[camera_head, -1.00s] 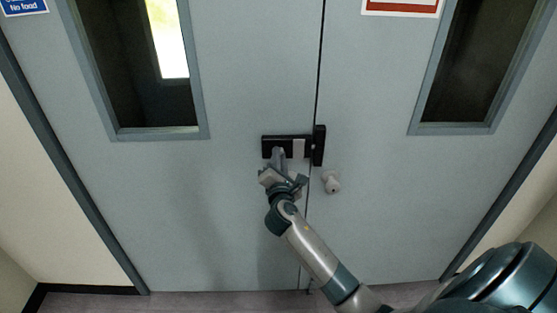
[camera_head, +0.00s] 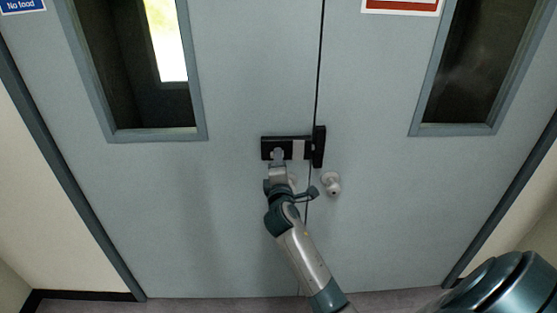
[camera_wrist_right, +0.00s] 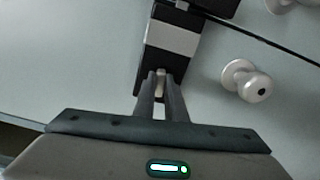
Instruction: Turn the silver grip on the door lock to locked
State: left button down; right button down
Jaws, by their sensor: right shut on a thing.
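The door lock (camera_head: 269,142) is a black horizontal block with a silver-white band (camera_head: 298,149), mounted on the left door leaf near the seam. A black upright piece (camera_head: 319,146) sits at its right end, on the right leaf. My right gripper (camera_head: 278,155) reaches the left part of the lock from below. In the right wrist view my right gripper (camera_wrist_right: 161,80) is shut on the small pale silver grip (camera_wrist_right: 161,73) on the lock's black face. The fingers hide most of the grip. My left gripper is not in view.
A round white door knob (camera_head: 331,183) sits on the right leaf, just right of my gripper; it also shows in the right wrist view (camera_wrist_right: 246,81). Both grey door leaves are closed, with tall windows above. The door surface left of the lock is clear.

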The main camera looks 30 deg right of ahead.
dwell(0.3)
jog(key=c, duration=1.8)
grip_release()
jog(key=shift+s+f, duration=0.1)
jog(key=b+v, duration=0.4)
jog(key=v, duration=1.3)
jog(key=shift+a, duration=0.2)
